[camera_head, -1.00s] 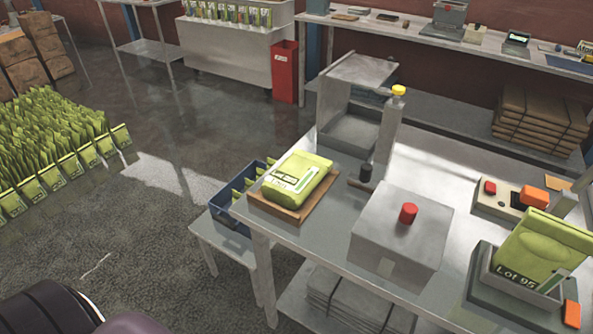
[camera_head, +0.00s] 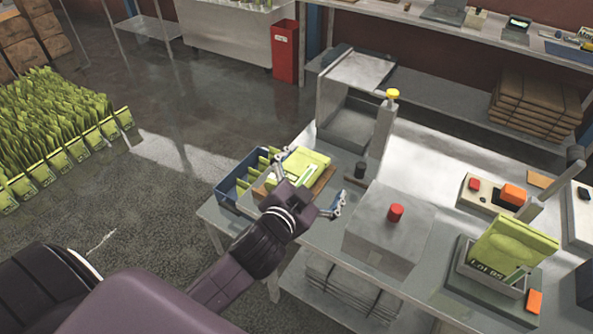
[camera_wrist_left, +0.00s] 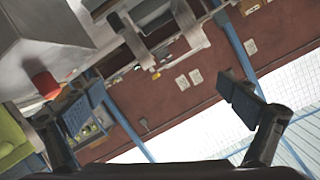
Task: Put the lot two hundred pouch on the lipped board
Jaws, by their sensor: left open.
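A green pouch (camera_head: 307,160) lies flat on a brown board (camera_head: 324,181) at the table's left end; its label is too small to read. Another green pouch (camera_head: 513,248), marked Lot 95, stands tilted in a grey tray (camera_head: 478,272) at the right. I cannot read "two hundred" on any pouch. My left gripper (camera_head: 310,182) is open and empty over the board's near side, its fingers spread and hiding part of pouch and board. In the left wrist view the open fingers (camera_wrist_left: 165,105) have nothing between them. My right gripper is not in view.
A blue crate (camera_head: 227,190) of green pouches adjoins the board. A grey box with a red button (camera_head: 396,213) stands right of my gripper. A grey stand with a yellow-topped post (camera_head: 392,95) is behind. Many pouches (camera_head: 60,130) stand on the floor at left.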

